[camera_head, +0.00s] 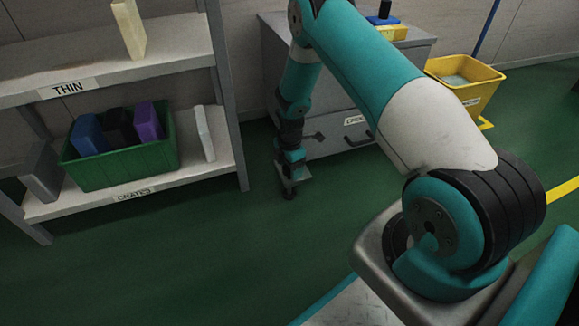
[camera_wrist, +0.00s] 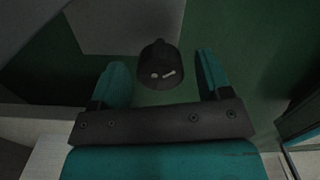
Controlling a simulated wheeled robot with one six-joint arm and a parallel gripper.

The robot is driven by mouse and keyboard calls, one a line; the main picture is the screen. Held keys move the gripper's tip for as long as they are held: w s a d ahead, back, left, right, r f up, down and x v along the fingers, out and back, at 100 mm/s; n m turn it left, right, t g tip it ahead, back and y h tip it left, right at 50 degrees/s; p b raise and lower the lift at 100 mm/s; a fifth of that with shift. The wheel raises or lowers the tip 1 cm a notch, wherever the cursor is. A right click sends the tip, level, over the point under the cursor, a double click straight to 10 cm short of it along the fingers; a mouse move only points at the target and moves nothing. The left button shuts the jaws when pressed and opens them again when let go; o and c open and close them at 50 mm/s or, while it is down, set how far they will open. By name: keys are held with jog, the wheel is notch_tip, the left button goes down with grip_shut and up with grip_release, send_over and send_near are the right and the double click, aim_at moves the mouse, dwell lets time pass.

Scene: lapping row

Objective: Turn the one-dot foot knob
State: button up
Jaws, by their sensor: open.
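A dark round knob (camera_wrist: 157,62) shows in the wrist view, with one pale dot and a short pale bar on its face. My gripper (camera_wrist: 161,72) is open, with one teal finger to the left of the knob and one to its right. Gaps show between the knob and both fingers in this view; I cannot tell the depth between them. In the head view my gripper (camera_head: 292,162) points down beside the grey cabinet (camera_head: 335,139), low over the green floor. I cannot make out the knob clearly there.
A grey shelf rack (camera_head: 190,167) stands at the left, with a green crate (camera_head: 125,165) of coloured blocks on its lower shelf. A yellow bin (camera_head: 480,95) is at the back right. Open green floor lies between the rack and my arm.

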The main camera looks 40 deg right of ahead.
jog(key=c, duration=0.9)
jog(key=shift+r+p, duration=0.1)
jog(key=shift+p, duration=0.2)
jog(key=m+p, duration=0.3)
jog(key=shift+r+m, duration=0.15)
jog(key=shift+m, duration=0.25)
jog(key=m+p, duration=0.4)
jog(key=m, duration=0.2)
jog(key=m+p, duration=0.1)
jog(key=m, duration=0.3)
jog(key=m+p, duration=0.1)
jog(key=m, duration=0.2)
jog(key=shift+m, duration=0.3)
jog(key=m+p, duration=0.1)
jog(key=m, duration=0.2)
jog(key=shift+m, duration=0.3)
jog(key=shift+m+p, duration=0.3)
jog(key=shift+m, duration=1.6)
